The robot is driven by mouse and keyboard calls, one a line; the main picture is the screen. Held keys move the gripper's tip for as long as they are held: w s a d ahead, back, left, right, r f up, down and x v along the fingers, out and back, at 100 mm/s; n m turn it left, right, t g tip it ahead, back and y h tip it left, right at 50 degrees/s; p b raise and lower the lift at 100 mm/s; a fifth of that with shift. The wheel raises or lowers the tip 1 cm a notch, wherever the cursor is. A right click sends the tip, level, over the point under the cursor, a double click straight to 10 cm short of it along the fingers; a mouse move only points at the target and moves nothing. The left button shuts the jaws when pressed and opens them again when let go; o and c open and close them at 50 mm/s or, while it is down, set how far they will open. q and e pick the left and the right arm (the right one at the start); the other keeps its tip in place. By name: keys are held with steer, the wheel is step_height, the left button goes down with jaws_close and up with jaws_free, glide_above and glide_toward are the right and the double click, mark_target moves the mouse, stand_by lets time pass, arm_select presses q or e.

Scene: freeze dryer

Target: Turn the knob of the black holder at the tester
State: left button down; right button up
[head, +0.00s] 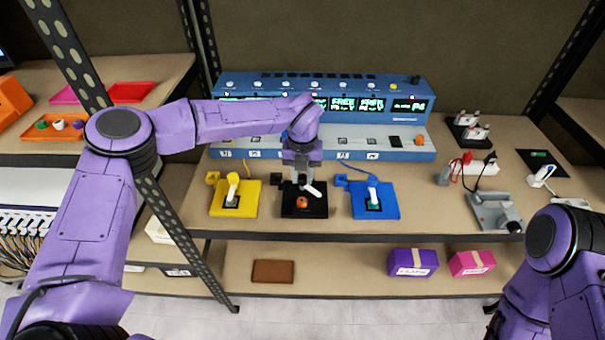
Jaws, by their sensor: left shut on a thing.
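The black holder (290,211) sits on the bench in front of the blue tester (328,148), between a yellow holder (246,206) and a blue holder (388,208). An orange piece (302,202) shows in its middle. A white lever-like part (318,188) sticks out to the right beside my gripper. My left gripper (302,181) points down over the black holder and is shut on a part of it, which looks like the knob; the fingers hide most of the grip. My right gripper is outside the picture; only my right arm shows at the lower right.
A grey device (494,212), a power strip (470,166) and a white plug (541,174) lie to the right. Purple (412,262) and pink (471,262) boxes and a brown item (273,271) are on the lower shelf.

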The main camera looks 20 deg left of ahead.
mark_target(302, 177)
arm_select(q)
steer(key=shift+r, duration=0.1)
steer(key=m+p, duration=0.2)
steer(key=m, duration=0.3)
steer(key=shift+a+r, duration=0.1)
steer(key=shift+m+p, duration=0.9)
steer(key=shift+m, duration=1.4)
steer(key=shift+w, duration=0.1)
steer(key=c, duration=0.8)
jaws_free()
step_height(302, 177, up, 10)
steer(key=shift+r+b, duration=0.15)
steer(key=shift+b, duration=0.85)
